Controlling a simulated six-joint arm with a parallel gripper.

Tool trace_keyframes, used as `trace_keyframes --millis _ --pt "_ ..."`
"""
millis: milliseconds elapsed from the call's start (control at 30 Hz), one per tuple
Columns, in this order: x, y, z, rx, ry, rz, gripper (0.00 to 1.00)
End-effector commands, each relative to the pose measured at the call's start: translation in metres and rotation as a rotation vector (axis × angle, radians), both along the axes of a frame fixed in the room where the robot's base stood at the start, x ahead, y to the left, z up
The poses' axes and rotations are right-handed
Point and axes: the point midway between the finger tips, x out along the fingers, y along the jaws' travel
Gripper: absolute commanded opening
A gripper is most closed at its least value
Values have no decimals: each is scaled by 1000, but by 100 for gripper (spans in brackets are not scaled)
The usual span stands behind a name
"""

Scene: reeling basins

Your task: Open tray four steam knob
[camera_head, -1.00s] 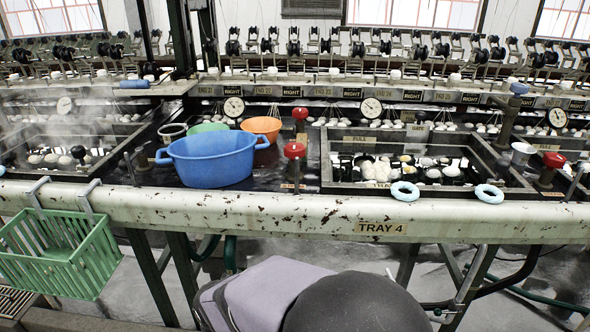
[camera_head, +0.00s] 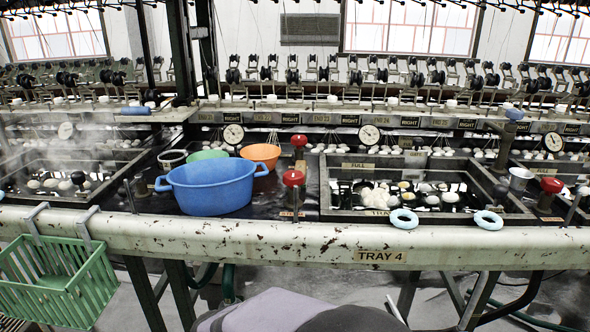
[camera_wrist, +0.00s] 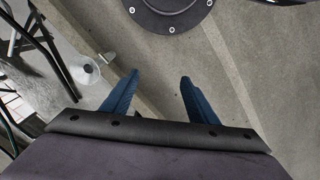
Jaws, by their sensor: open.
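The tray four basin (camera_head: 345,215), a dark rectangular frame with water and pale cocoons, sits behind the front rail, above the "TRAY 4" label (camera_head: 382,256). My gripper (camera_wrist: 160,77), with blue fingers, is open and empty over the floor in the wrist view, away from the knobs.
A blue tub (camera_head: 208,188), an orange bowl (camera_head: 261,155) and a green bowl (camera_head: 207,155) stand left of the knobs. Two pale blue rings (camera_head: 404,219) lie on the rail (camera_head: 230,238). A green basket (camera_head: 60,282) hangs at left.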

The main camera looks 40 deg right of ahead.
Motion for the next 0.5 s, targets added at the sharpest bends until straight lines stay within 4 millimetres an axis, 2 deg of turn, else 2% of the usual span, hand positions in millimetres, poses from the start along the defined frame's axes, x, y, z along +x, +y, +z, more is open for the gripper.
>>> trace_keyframes --millis 167,500 --pt "4 0 32 0 -12 0 53" --pt "20 0 121 0 -66 -1 53"
